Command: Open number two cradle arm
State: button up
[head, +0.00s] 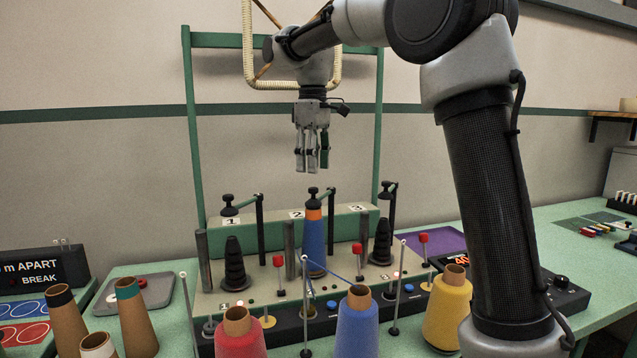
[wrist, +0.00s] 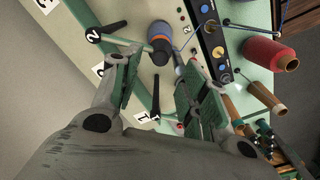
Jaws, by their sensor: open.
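Cradle arms one (head: 243,202) and three (head: 389,187) stand on either side, over black cone holders. Red (head: 239,335), blue (head: 357,325) and yellow (head: 448,310) cones and thin upright rods stand in front. A blue yarn runs from the number two cone.

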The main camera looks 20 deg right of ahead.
notch_tip(320, 180, down, 6)
jog(key=shift+r, duration=0.15)
grip_shut()
